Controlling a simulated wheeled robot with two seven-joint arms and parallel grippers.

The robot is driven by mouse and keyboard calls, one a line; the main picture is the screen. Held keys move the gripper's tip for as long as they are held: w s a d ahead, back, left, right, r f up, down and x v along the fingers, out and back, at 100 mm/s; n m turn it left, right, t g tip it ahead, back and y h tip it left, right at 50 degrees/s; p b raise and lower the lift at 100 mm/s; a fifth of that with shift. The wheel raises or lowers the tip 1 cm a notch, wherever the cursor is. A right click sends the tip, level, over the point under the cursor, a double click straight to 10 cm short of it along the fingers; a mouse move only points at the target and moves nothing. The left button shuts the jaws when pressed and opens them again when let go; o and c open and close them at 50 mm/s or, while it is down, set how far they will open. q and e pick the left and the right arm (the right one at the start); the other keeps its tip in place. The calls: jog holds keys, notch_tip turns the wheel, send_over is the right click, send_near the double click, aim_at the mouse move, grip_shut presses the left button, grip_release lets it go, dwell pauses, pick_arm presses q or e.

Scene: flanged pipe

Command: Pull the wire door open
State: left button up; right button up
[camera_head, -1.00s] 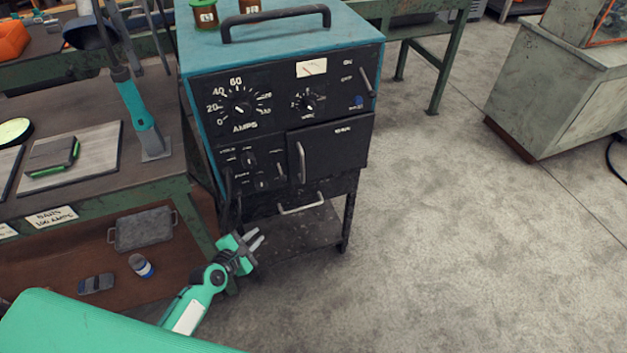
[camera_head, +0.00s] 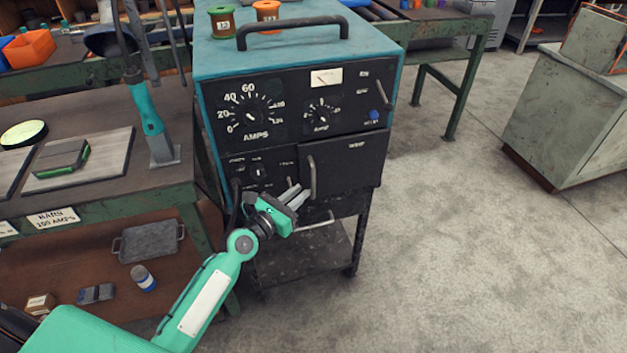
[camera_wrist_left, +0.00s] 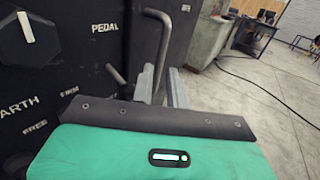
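The wire door (camera_head: 350,162) is a dark panel at the lower right of the welding machine's front, and it looks closed. Its upright metal bar handle (camera_head: 312,178) is along its left edge. In the left wrist view the handle (camera_wrist_left: 163,45) rises just beyond the fingers, its lower part near the gap between them. My left gripper (camera_head: 297,196) is just left of and below the handle's lower end in the head view. Its fingers are parted, with nothing gripped, also in the left wrist view (camera_wrist_left: 164,88). Contact with the handle cannot be told. My right gripper is out of view.
The teal welding machine (camera_head: 300,50) stands on a dark cart (camera_head: 300,262), with knobs left of the door. A green-framed bench (camera_head: 100,200) stands at left. Open floor (camera_head: 450,250) lies to the right.

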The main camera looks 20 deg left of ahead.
aim_at(312, 182)
pick_arm(q)
jog(key=x, duration=0.6)
jog(key=shift+w, duration=0.2)
jog(key=shift+c, duration=0.4)
grip_shut()
